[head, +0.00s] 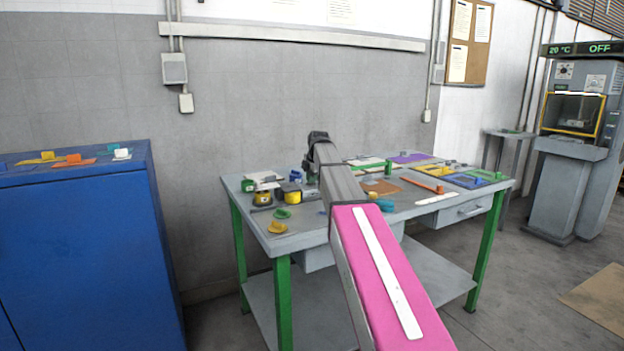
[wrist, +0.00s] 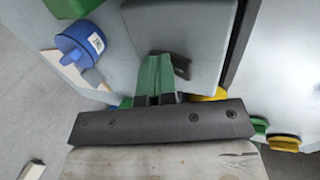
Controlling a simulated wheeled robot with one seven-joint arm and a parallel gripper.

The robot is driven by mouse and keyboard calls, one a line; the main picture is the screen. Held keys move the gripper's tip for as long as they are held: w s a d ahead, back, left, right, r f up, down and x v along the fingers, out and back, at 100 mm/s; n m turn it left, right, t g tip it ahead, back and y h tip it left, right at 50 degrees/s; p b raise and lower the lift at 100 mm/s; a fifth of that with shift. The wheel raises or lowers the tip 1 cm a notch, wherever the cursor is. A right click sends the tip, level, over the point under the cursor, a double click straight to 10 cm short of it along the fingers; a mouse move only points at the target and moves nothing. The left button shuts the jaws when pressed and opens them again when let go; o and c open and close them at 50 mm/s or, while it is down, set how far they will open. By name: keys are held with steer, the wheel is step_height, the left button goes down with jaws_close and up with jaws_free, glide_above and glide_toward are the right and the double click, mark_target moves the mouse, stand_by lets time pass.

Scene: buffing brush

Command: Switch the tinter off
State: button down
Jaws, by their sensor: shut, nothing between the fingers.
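My gripper (wrist: 158,60) is shut and empty in the wrist view, its green fingers together. The fingertips are over or against the face of a pale grey box (wrist: 185,20), beside a small dark lever-like part (wrist: 182,66) on it. I cannot tell whether they touch it. No readable name marks the tinter, so I cannot be sure this box is it. In the head view my arm reaches over the workbench (head: 290,240) and hides part of its top; the gripper itself is not clearly seen there.
A blue cylinder (wrist: 75,42) with a white label is left of the fingers. Yellow and green pieces (wrist: 283,143) lie at right. The bench holds many small coloured items. A blue cabinet (head: 85,240) stands left; a grey machine (head: 570,165) at far right has a display reading OFF.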

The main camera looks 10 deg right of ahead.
steer(key=shift+s+f, duration=0.2)
